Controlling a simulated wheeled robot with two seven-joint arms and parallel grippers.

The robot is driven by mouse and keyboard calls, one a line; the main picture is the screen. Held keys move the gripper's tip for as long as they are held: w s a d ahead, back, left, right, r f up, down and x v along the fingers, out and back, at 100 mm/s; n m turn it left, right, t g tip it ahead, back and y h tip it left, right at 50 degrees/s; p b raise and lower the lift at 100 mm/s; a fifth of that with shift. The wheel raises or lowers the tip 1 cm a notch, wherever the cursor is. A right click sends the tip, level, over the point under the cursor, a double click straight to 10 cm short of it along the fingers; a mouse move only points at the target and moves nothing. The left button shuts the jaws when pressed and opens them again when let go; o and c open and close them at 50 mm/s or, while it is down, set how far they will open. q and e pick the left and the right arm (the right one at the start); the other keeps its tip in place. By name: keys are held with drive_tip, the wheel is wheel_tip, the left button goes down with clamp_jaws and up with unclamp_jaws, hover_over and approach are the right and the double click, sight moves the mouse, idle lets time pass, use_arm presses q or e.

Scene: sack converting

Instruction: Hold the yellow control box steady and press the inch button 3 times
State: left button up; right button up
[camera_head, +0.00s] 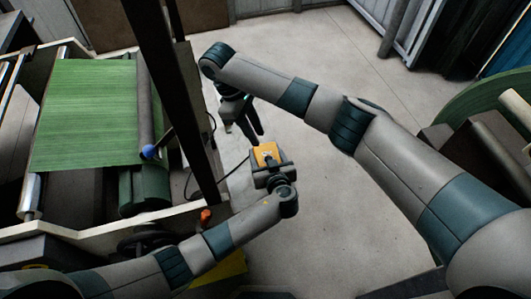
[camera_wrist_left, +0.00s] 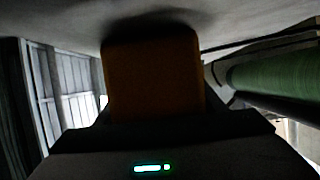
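The yellow control box (camera_head: 265,153) is at the end of my left gripper (camera_head: 267,168), beside the machine and above the floor. In the left wrist view the box (camera_wrist_left: 153,75) fills the upper middle as a dark orange block, and the left gripper (camera_wrist_left: 155,125) is around it, shut on it. The box's face with small marks points up in the head view; the inch button cannot be told apart. My right gripper (camera_head: 244,124) points downward just behind and left of the box. Its dark fingers look spread, with nothing between them, apart from the box.
A machine with a green web (camera_head: 88,112) and a dark upright post (camera_head: 187,110) stands at the left. A thin black cable (camera_head: 232,170) runs between machine and box. A green roll (camera_head: 480,100) is at the right. Open floor (camera_head: 325,205) lies right of the box.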

clamp_jaws()
idle(1.5)
